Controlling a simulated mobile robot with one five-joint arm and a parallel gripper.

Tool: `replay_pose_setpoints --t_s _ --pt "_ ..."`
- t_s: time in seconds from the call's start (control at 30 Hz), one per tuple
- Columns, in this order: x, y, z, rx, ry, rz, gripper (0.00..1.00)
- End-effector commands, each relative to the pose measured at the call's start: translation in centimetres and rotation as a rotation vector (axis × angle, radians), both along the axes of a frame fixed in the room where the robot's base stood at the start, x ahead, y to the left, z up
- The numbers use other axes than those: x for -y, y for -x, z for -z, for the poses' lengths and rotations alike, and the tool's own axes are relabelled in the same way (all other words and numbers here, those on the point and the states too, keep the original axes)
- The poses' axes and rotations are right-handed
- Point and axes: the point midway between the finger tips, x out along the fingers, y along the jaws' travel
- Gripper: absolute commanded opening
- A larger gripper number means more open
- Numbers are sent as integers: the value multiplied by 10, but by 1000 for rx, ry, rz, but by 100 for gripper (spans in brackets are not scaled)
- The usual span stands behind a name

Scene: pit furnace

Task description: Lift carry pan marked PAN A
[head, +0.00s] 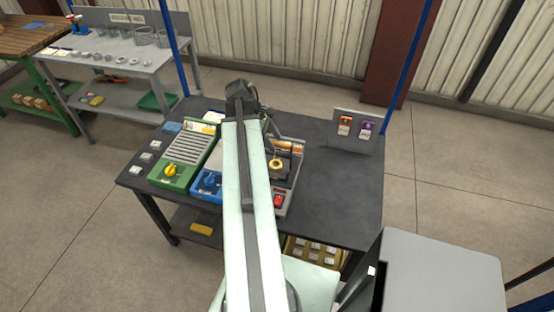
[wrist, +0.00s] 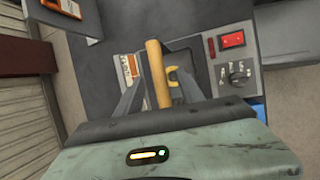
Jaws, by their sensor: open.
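In the wrist view my gripper (wrist: 158,76) is open, its two dark fingers apart on either side of a tan wooden bar (wrist: 158,74). I cannot tell whether the fingers touch the bar. An orange and white label (wrist: 129,67) lies beyond the left finger, too small to read. A yellow ring-like piece (wrist: 174,75) shows beside the bar; in the head view a yellow ring (head: 276,163) sits on a dark part of the grey unit (head: 283,206). I cannot make out a PAN A marking. In the head view my arm hides part of the bench and my gripper's fingers.
The dark bench (head: 335,200) also holds a green slatted unit (head: 180,157), a blue unit (head: 206,184) and several small pale blocks at left. An upright panel (head: 354,132) stands at its back right. Bare bench top lies right of the grey unit. A grey shelf table (head: 120,52) stands behind.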

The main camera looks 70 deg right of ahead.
Motion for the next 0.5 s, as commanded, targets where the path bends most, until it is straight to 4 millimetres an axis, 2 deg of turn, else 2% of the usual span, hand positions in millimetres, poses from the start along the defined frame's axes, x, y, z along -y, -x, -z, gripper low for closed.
replay_pose_setpoints --t_s 0.03,0.13,0.5 --pt "3 3 18 0 0 1 45" --pt "5 8 29 0 0 0 45" --pt "6 10 26 0 0 0 45"
